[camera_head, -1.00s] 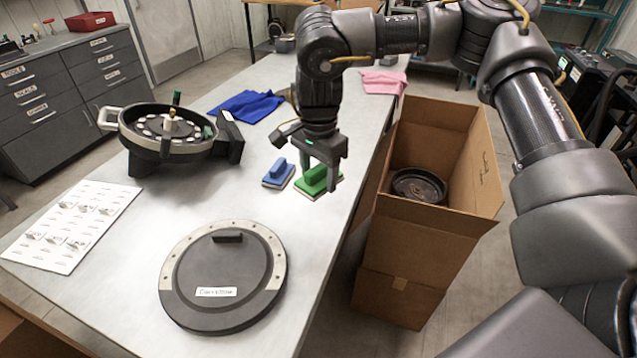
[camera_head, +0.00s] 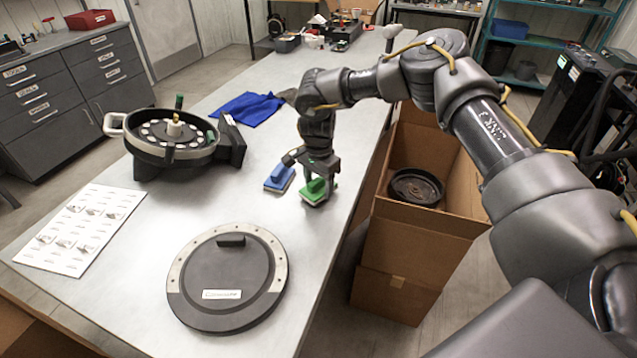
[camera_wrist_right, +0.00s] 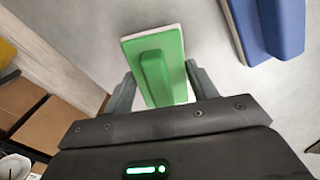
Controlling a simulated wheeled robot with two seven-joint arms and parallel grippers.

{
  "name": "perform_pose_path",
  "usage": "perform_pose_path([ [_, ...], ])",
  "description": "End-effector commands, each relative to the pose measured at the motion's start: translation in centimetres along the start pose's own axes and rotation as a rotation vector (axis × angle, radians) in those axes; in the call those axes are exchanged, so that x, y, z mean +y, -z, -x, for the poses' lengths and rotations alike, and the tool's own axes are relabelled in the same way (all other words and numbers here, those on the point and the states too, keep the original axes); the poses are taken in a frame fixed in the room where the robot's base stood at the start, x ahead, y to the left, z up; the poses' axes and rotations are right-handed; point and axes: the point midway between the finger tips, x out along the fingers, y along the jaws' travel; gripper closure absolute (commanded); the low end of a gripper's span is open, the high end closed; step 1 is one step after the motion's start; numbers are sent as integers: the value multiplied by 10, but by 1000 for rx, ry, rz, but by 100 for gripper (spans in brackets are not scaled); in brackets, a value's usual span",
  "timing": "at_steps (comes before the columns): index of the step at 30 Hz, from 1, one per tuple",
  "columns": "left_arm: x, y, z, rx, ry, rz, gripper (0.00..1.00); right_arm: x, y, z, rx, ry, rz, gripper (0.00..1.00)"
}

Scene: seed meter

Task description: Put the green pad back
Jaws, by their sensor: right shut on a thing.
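The green pad (camera_head: 316,192) is a small block with a raised grip and a pale underside, at the right edge of the grey table next to the blue pad (camera_head: 279,178). My right gripper (camera_head: 318,188) is over the green pad from above. In the right wrist view the green pad (camera_wrist_right: 154,64) is between the two fingers (camera_wrist_right: 162,90), and the gripper is shut on its raised grip. I cannot tell whether the pad touches the table. The blue pad (camera_wrist_right: 268,28) is apart to the right there. My left gripper is not in view.
A round seed meter housing (camera_head: 172,140) stands at the back left. A dark disc cover (camera_head: 227,280) lies in front. A printed sheet (camera_head: 80,230) lies at left, a blue cloth (camera_head: 247,108) behind. An open cardboard box (camera_head: 415,245) with a dark round part (camera_head: 416,186) stands right of the table.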

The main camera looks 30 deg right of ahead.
Motion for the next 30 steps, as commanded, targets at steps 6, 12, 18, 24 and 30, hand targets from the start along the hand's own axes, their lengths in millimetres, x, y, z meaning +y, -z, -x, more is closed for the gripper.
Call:
perform_pose_path([
  [6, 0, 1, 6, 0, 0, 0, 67, -1, 0, -10, 1, 3, -1, 64],
  [12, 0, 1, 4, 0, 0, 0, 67, 0, 0, -12, 1, 2, -1, 64],
  [18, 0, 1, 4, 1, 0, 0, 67, 0, 0, -13, 1, 2, -1, 24],
  [24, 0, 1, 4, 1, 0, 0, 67, 0, 0, -13, 1, 2, -1, 21],
  [30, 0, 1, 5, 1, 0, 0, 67, -1, 0, -7, 1, 3, -1, 21],
])
